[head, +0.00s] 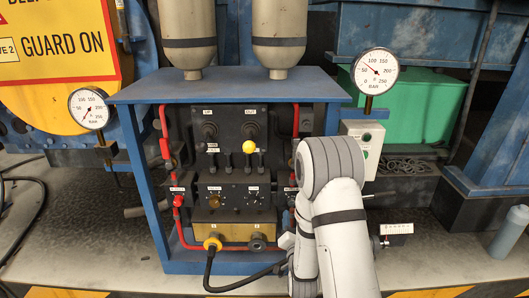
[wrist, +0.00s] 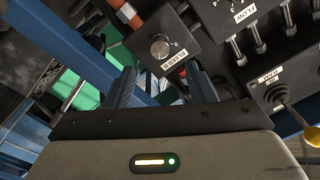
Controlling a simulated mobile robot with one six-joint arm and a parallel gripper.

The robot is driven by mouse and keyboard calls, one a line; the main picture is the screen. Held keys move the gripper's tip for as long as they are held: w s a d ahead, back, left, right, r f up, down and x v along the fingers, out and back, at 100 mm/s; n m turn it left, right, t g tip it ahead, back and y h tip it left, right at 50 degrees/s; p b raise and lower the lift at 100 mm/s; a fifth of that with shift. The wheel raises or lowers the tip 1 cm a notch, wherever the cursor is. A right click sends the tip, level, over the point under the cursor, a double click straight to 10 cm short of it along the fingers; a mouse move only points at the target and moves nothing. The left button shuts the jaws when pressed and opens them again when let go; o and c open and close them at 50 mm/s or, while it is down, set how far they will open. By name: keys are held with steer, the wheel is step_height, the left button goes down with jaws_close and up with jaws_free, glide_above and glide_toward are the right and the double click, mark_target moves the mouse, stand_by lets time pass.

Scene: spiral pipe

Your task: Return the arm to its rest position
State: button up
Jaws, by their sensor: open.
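My gripper (wrist: 162,82) is in the wrist view, its two dark blue fingers apart with nothing held between them. The fingers point at the dark control panel, close to a round silver knob (wrist: 160,47) with a white label below it. I cannot tell the exact gap to the panel. In the head view my white arm is raised and bent in front of the right side of the blue control cabinet (head: 228,88). It hides the cabinet's lower right part, and the gripper itself is hidden there.
The cabinet front holds several levers, one with a yellow ball (head: 249,146), and a yellow box (head: 228,228) with a black cable. Pressure gauges stand left (head: 88,108) and right (head: 376,71). A grey cylinder (head: 511,233) stands at far right. The floor in front right looks open.

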steer(key=s+r+n+g+y+p, duration=0.1)
steer(key=s+r+n+g+p, duration=0.2)
steer(key=r+p, duration=0.7)
steer(key=s+r+g+p, duration=0.2)
steer(key=r+g+p, duration=0.3)
steer(key=r, duration=0.9)
steer(key=s+r+n+g+p, duration=0.4)
steer(key=s+r+g+p, duration=0.4)
steer(key=s+r+p, duration=0.9)
steer(key=s+r, duration=0.5)
steer(key=s, duration=0.3)
steer(key=shift+s+d+r+n, duration=0.2)
steer(key=shift+s+n, duration=0.05)
steer(key=shift+n, duration=0.05)
